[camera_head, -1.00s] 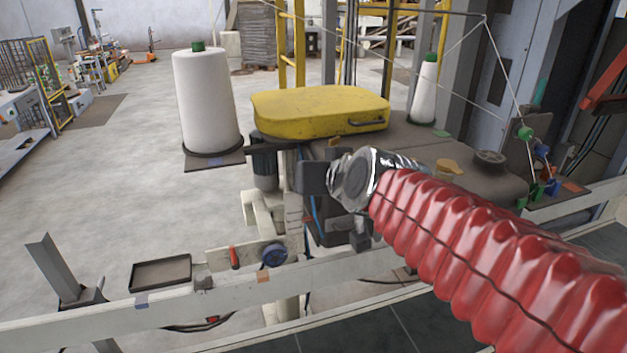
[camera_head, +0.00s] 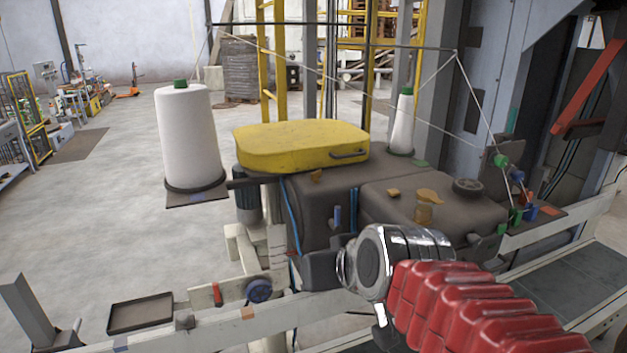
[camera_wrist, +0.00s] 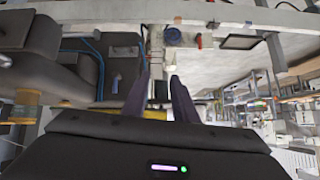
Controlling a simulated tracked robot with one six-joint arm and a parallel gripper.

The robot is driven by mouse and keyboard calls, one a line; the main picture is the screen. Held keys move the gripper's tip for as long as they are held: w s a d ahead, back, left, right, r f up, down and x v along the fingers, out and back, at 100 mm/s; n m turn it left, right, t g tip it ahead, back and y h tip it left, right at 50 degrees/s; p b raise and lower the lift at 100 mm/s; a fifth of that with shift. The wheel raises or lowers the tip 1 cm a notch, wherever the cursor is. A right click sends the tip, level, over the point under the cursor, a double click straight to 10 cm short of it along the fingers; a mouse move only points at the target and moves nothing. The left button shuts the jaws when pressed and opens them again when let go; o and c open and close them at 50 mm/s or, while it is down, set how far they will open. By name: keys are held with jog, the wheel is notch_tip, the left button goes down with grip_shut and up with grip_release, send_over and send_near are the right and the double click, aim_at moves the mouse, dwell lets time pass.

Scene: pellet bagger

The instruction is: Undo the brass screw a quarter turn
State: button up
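The sewing head (camera_head: 330,185) is a brown-grey machine at the centre of the head view.
A yellow cover (camera_head: 300,145) lies on top of the machine. White thread cones (camera_head: 188,135) stand left and right, with threads running to coloured guides (camera_head: 516,215). A pale rail crosses the front with a blue knob (camera_head: 258,290), red handle (camera_head: 217,294) and tray (camera_head: 140,312).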

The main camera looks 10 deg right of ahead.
jog(key=s+d+f+g+h, duration=0.1)
jog(key=s+d+f+g, duration=0.1)
jog(key=s, duration=0.4)
jog(key=s+d+f+m+g+h, duration=0.1)
jog(key=s+d+f+g, duration=0.1)
jog(key=s+f, duration=0.4)
jog(key=shift+s+d+f, duration=0.25)
jog(key=shift+s+d, duration=0.25)
jog(key=shift+d, duration=0.4)
